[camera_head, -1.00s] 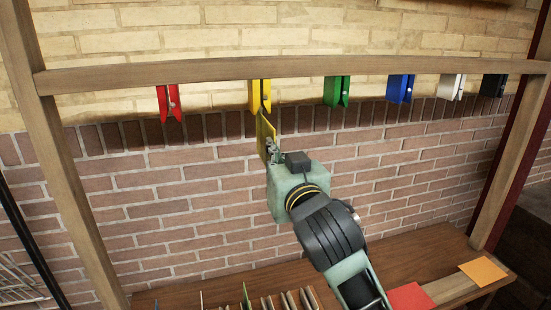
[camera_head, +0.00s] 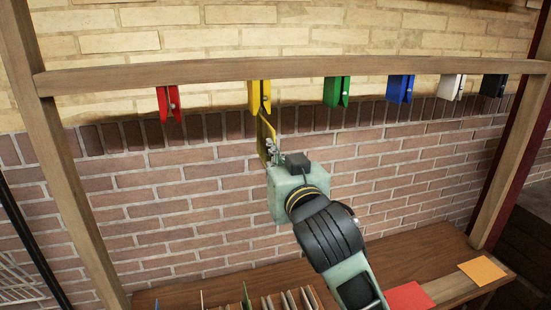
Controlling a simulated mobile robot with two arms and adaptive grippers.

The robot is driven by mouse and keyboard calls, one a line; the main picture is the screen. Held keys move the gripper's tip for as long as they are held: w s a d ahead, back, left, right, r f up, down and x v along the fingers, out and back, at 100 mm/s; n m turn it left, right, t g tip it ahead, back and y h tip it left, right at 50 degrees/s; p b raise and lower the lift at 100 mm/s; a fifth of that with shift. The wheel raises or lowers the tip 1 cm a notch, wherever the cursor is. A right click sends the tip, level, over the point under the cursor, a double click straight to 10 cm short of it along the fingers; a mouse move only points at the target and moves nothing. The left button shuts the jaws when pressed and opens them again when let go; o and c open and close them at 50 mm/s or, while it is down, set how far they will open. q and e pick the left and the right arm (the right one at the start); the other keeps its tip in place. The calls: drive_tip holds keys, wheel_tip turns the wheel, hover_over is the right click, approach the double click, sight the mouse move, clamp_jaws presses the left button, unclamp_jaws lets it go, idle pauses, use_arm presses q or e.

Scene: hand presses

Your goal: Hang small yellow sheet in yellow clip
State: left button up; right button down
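The yellow clip (camera_head: 260,97) hangs from the wooden beam, left of the middle. My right gripper (camera_head: 271,150), on the arm from the lower right, is shut on the small yellow sheet (camera_head: 265,136). It holds the sheet upright and almost edge-on just below the clip. The sheet's top edge is at the clip's lower tips in the picture; I cannot tell whether they touch or whether the sheet is between the jaws. My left gripper is not in view.
A red clip (camera_head: 169,103) hangs to the left; green (camera_head: 337,91), blue (camera_head: 400,89), white (camera_head: 451,87) and black clips (camera_head: 493,85) hang to the right. Below, a wooden bench (camera_head: 440,262) holds a red sheet (camera_head: 408,297), an orange sheet (camera_head: 482,270) and a slotted rack (camera_head: 290,299).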

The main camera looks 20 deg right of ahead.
idle(0.4)
drive_tip(key=shift+r, duration=0.55)
drive_tip(key=shift+r, duration=0.1)
drive_tip(key=shift+r+p, duration=0.3)
drive_tip(key=shift+r, duration=0.2)
drive_tip(key=shift+r, duration=0.1)
drive_tip(key=shift+r, duration=0.95)
drive_tip(key=c, duration=1.9)
unclamp_jaws()
drive_tip(key=shift+o, duration=0.2)
